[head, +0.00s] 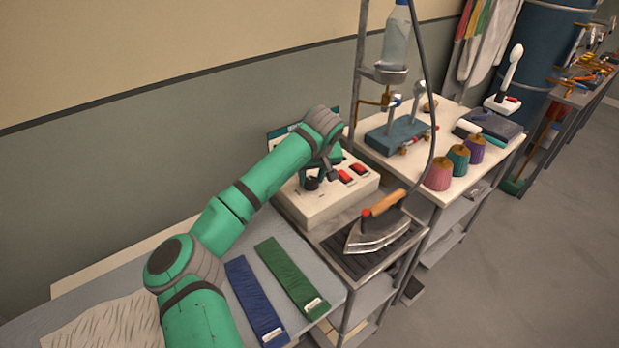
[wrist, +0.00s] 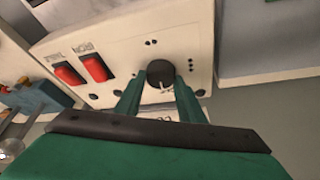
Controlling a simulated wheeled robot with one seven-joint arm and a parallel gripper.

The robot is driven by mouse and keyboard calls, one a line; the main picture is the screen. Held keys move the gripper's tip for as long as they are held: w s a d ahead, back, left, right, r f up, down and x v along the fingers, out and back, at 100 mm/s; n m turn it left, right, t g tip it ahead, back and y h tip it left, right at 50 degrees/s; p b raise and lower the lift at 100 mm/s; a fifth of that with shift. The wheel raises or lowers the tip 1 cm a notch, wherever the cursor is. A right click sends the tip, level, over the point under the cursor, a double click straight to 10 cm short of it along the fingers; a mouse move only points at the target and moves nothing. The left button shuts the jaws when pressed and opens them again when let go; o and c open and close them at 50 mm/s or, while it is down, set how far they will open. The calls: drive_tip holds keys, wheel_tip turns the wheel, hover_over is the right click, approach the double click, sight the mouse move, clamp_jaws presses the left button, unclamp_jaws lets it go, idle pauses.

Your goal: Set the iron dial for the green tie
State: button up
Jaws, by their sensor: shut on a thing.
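A green tie (head: 290,277) lies flat on the ironing board beside a blue tie (head: 254,298); both have white labels at their near ends. The iron (head: 380,225) with a wooden handle rests on a dark ribbed stand. Behind it is a white control box (head: 325,201) with red switches. In the wrist view the black dial (wrist: 160,73) on the box shows a pale pointer line, with groups of black dots around it. My gripper (wrist: 159,88) is shut on the dial, a finger on either side. In the head view my arm partly hides the box.
Red switches (wrist: 93,68) sit left of the dial. A hose runs from the iron up beside a hanging bottle (head: 395,40). Thread cones (head: 440,173) stand on the table to the right. The floor at right is clear.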

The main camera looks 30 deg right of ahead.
drive_tip(key=shift+s+f+m, duration=0.15)
drive_tip(key=shift+m, duration=0.15)
drive_tip(key=shift+m+g+h, duration=0.3)
drive_tip(key=shift+m+h, duration=0.2)
drive_tip(key=shift+m, duration=0.5)
drive_tip(key=m, duration=0.3)
drive_tip(key=m+g+h, duration=0.1)
drive_tip(key=m, duration=0.2)
drive_tip(key=shift+a+g+h, duration=0.2)
drive_tip(key=shift+g+h, duration=0.1)
drive_tip(key=m, duration=0.1)
drive_tip(key=m+g, duration=0.1)
drive_tip(key=m, duration=0.2)
drive_tip(key=shift+w+m+g+h, duration=0.3)
drive_tip(key=shift+w+m, duration=0.05)
drive_tip(key=shift+m, duration=0.05)
drive_tip(key=m, duration=0.2)
drive_tip(key=m+g, duration=0.1)
drive_tip(key=m, duration=0.1)
drive_tip(key=shift+w+g, duration=0.2)
drive_tip(key=shift+g, duration=0.1)
drive_tip(key=shift+a, duration=0.1)
drive_tip(key=shift+s+m, duration=0.15)
drive_tip(key=shift+m, duration=0.15)
